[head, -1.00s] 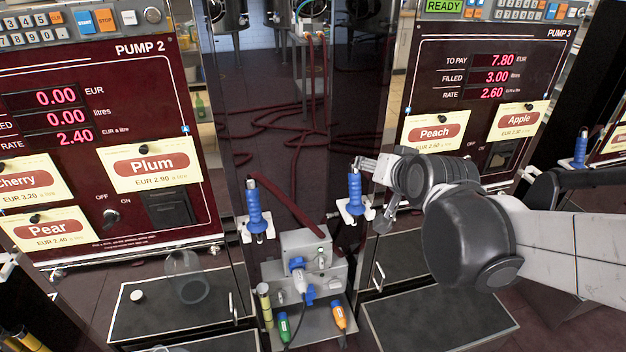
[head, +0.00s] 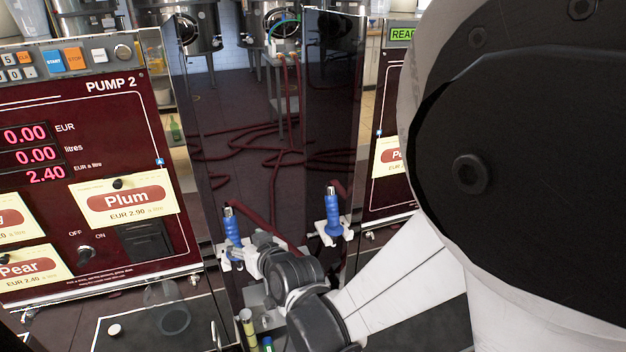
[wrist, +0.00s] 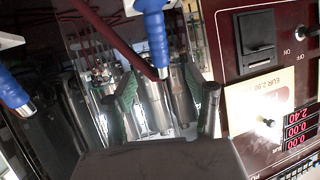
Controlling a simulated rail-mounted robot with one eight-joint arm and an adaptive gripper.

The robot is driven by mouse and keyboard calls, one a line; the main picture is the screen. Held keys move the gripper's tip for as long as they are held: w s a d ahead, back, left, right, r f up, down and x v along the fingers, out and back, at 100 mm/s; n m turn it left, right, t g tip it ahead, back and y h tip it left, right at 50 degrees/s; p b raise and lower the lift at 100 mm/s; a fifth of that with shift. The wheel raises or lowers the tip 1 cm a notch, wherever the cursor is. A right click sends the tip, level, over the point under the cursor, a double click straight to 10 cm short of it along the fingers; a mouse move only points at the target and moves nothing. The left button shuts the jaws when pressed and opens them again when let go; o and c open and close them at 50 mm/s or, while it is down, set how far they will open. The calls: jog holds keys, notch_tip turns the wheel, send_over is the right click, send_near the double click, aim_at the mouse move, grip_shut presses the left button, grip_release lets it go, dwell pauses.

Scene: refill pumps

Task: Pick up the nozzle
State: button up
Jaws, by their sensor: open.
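Two blue nozzles with metal tips stand in white holders between the pumps. The left nozzle (head: 231,228) is beside Pump 2, and the right nozzle (head: 333,213) is nearer the other pump. My gripper (head: 254,246) is close to the left nozzle and partly hides its holder in the head view. In the wrist view, which is turned over, my gripper (wrist: 170,88) has its fingers apart with nothing held. The left nozzle (wrist: 155,38) lies ahead, roughly in line with the gap between the fingers. The right nozzle (wrist: 14,92) shows at the left edge.
Pump 2 (head: 90,150) stands close on the left, with a Plum card (head: 124,198) and an off/on switch. My arm covers much of the right side. Dark red hoses (head: 250,135) lie on the floor behind a dark glassy panel.

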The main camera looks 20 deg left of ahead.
aim_at(234, 232)
jog(key=x, duration=0.7)
jog(key=shift+f+x, duration=0.2)
jog(key=shift+x, duration=1.15)
jog(key=shift+f+x, duration=0.25)
jog(key=shift+x, duration=1.05)
jog(key=shift+d, duration=0.2)
grip_shut()
